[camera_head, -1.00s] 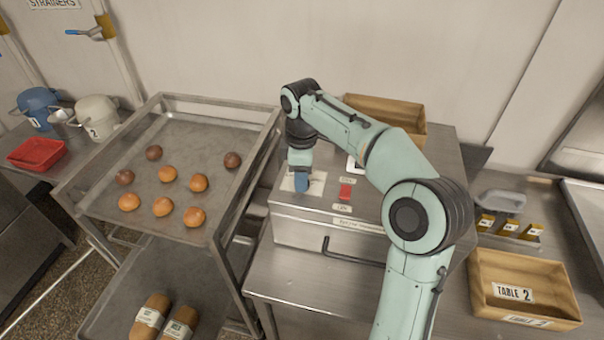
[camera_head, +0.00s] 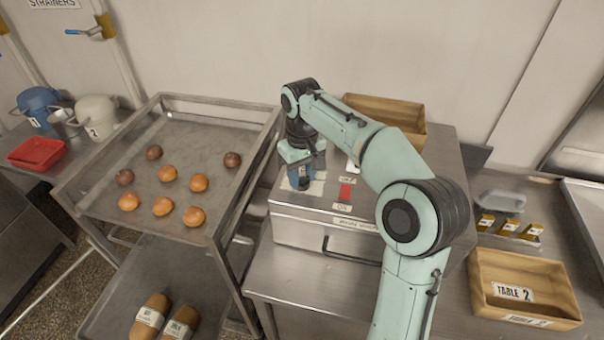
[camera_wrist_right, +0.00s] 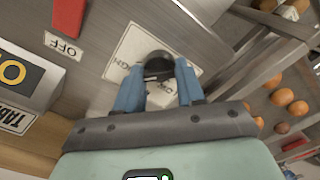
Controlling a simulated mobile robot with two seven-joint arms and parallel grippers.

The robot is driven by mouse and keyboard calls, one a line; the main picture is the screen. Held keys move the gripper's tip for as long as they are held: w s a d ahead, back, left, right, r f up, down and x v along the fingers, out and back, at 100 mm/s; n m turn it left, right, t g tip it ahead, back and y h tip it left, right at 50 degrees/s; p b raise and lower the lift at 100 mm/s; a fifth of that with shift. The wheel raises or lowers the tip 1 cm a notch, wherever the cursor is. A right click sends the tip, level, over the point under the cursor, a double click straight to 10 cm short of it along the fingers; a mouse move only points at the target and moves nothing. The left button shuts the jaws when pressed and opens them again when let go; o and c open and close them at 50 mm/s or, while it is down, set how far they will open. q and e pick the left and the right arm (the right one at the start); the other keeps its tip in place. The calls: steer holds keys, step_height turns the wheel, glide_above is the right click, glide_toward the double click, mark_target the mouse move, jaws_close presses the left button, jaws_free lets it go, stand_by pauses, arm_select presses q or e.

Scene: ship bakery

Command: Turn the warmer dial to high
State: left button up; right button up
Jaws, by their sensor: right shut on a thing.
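The warmer (camera_head: 330,228) is a steel box on the counter, with a white dial plate on its top left. In the right wrist view, the dark round dial (camera_wrist_right: 158,66) sits on the white plate (camera_wrist_right: 128,48), whose lettering is partly covered. My right gripper (camera_head: 300,180) points down over the plate. In the wrist view its blue fingers (camera_wrist_right: 157,88) stand on either side of the dial, shut on it. The dial is hidden by the gripper in the head view. My left gripper is not in view.
A red switch (camera_head: 346,192) lies right of the dial on the warmer top. A wooden box (camera_head: 412,130) stands behind. A rack tray with several buns (camera_head: 168,173) is close on the left. A wooden "TABLE 2" crate (camera_head: 550,300) is on the right.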

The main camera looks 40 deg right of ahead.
mark_target(302, 177)
steer(key=shift+m, duration=1.5)
steer(key=o, duration=1)
steer(key=shift+o, duration=0.2)
steer(key=shift+r, duration=0.15)
step_height(302, 177, up, 13)
